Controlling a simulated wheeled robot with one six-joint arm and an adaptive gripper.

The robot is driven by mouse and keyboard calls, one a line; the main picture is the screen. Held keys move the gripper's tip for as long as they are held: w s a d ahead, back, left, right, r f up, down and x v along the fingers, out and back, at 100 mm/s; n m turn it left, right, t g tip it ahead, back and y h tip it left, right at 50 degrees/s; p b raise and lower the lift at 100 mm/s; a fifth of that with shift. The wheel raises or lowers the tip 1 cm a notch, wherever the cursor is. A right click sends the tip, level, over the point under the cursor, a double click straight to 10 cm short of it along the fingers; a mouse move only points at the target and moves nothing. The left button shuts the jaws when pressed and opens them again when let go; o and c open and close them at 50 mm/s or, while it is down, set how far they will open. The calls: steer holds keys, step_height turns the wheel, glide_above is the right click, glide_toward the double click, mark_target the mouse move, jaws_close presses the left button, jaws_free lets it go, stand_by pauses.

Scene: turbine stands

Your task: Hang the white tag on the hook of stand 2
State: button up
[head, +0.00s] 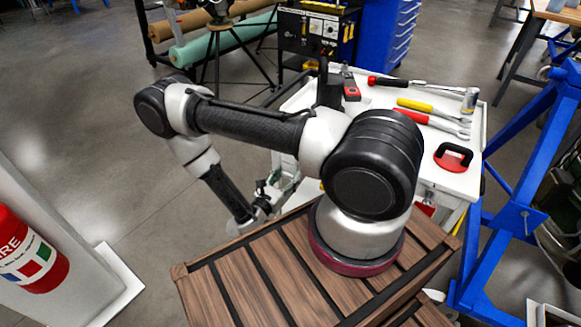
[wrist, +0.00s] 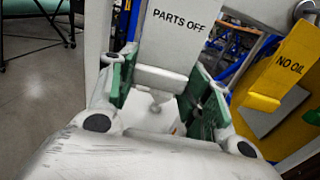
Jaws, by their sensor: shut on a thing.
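The white tag (wrist: 172,38), lettered "PARTS OFF", stands upright in the wrist view with a block along its lower edge. My gripper (wrist: 160,78) has its green-padded fingers on either side of that block and is shut on it. The tag's top runs out of the picture, so I cannot tell whether it still hangs on something. In the head view my gripper (head: 262,203) is low beside the white cart, small and partly hidden, and the tag cannot be made out. I cannot identify stand 2 or its hook in either view.
A yellow "NO OIL" tag (wrist: 290,62) is close on the right in the wrist view. The white cart (head: 455,182) carries several tools and a red suction cup (head: 453,157). A blue frame (head: 520,215) stands at right. Open floor (head: 90,130) lies left, near a fire extinguisher (head: 28,255).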

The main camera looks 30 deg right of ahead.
steer(key=shift+a, duration=0.1)
steer(key=shift+v, duration=1.35)
